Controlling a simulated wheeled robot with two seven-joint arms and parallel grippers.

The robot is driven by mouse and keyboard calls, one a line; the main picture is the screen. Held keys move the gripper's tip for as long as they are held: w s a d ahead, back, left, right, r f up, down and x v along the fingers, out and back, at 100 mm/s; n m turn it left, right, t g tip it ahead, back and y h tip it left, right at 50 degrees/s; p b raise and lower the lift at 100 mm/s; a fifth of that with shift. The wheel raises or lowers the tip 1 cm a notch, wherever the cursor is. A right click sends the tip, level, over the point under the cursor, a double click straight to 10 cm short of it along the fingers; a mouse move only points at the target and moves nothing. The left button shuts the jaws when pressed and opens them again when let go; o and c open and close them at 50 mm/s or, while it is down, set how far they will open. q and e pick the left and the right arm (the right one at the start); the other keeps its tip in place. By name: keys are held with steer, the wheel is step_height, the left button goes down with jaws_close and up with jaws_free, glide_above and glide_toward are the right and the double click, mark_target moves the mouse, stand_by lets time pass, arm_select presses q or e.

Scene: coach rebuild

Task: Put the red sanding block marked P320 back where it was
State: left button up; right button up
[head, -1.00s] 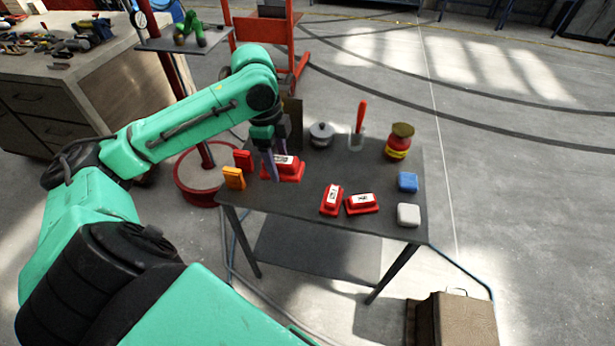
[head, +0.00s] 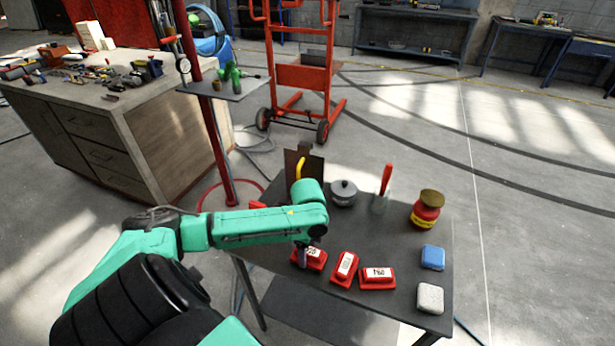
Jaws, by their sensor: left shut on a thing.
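A red sanding block (head: 316,262) with a white label is between the fingers of my left gripper (head: 303,256). My gripper is shut on it, and the fingers and wrist hide part of its label, so I cannot read it fully. The block is at or just above the grey table top (head: 398,232); I cannot tell which. Right of it are two more red sanding blocks with white labels, a tilted one (head: 344,269) and one lying crosswise (head: 378,279). Their small marks are hard to read. My right gripper is out of view.
On the table stand a lidded grey pot (head: 343,194), a red-handled scraper (head: 385,185), a red and yellow tin (head: 425,213), a blue block (head: 432,257) and a pale grey block (head: 430,298). Another red piece (head: 257,205) is mostly hidden behind my arm.

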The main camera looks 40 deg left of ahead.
arm_select(q)
steer(key=shift+s+f, duration=0.15)
steer(key=shift+f, duration=0.35)
steer(key=o, duration=1.2)
steer(key=shift+f, duration=0.1)
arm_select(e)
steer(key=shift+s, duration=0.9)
arm_select(q)
step_height(320, 180, up, 12)
steer(key=shift+r, duration=0.1)
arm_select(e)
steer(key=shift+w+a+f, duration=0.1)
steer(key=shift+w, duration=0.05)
